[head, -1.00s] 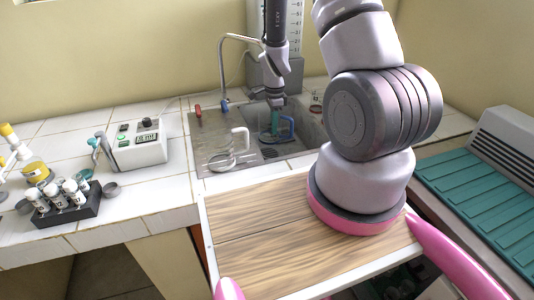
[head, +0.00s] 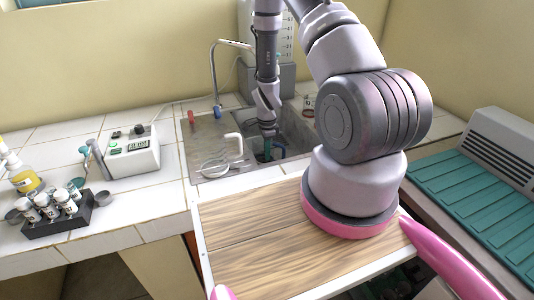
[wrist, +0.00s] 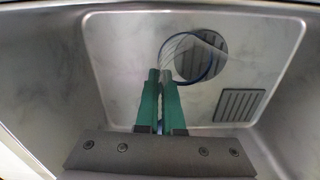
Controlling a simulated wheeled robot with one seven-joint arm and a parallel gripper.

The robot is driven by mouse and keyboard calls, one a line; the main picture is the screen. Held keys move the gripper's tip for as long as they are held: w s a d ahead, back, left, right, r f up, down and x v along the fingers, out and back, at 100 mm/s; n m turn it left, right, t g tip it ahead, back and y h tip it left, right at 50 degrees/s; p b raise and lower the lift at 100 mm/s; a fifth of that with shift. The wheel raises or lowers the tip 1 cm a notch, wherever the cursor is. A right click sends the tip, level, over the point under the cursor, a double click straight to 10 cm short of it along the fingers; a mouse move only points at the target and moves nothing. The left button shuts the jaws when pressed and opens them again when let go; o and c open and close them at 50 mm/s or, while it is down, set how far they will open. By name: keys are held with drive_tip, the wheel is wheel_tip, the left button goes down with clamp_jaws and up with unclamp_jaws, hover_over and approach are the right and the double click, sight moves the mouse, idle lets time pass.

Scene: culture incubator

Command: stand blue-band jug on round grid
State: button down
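The blue-band jug (wrist: 187,62) is clear, with a blue ring, and shows just beyond my fingertips in the wrist view. My gripper (wrist: 161,77) has two green fingers close together at the jug's near side, shut on it. In the head view my gripper (head: 267,154) reaches down into the sink, and the jug is mostly hidden there. The round grid (wrist: 219,46) is a dark slotted disc in the sink floor. The jug's outline overlaps much of it in the wrist view. I cannot tell whether the jug touches the grid.
A rectangular grid (wrist: 240,105) lies in the sink floor, to the right of the round one. Sink walls surround my gripper. A white-handled clear vessel (head: 233,140) stands on the steel drainboard left of the basin. The tap (head: 215,75) rises behind it.

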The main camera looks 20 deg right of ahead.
drive_tip(key=shift+f, duration=0.1)
drive_tip(key=c, duration=1)
unclamp_jaws()
drive_tip(key=shift+c, duration=0.2)
wheel_tip(320, 180, up, 12)
drive_tip(key=shift+r, duration=0.2)
